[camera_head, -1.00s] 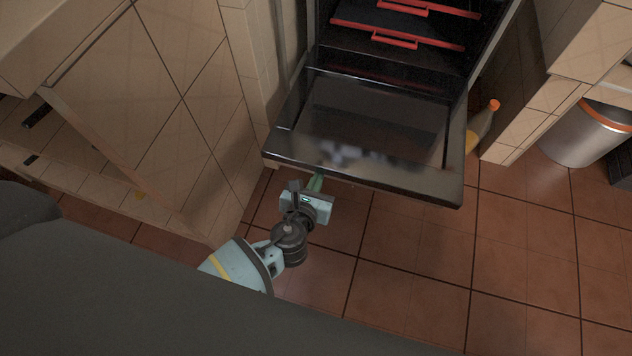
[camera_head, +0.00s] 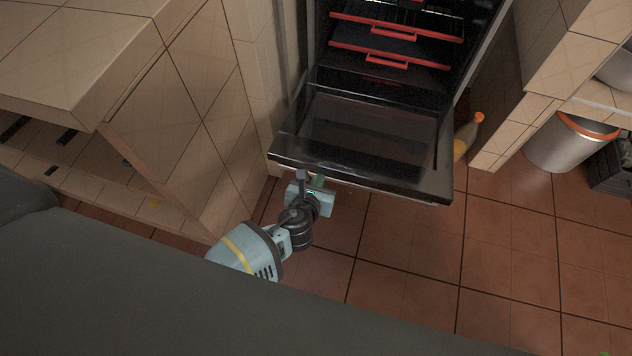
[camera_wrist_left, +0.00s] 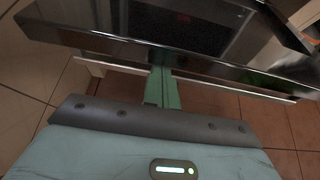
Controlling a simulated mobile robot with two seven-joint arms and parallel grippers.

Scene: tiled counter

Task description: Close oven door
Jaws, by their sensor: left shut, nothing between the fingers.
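The oven door (camera_head: 365,178) hangs open, folded down toward me, with its dark inner glass facing up. In the left wrist view the door's dark front edge (camera_wrist_left: 215,65) crosses the picture. My left gripper (camera_head: 319,182) is at the door's front edge, left of its middle, with its tips partly hidden under the edge. In the left wrist view its green fingers (camera_wrist_left: 162,88) are together, with nothing between them, and reach to the door edge. I cannot tell whether they touch it. My right gripper is not in view.
Red-edged racks (camera_head: 385,55) sit inside the oven. A bottle with an orange cap (camera_head: 468,135) stands right of the door. A metal bin (camera_head: 560,143) is farther right. An open cabinet door (camera_head: 190,120) stands at the left. The tiled floor (camera_head: 410,250) in front is clear.

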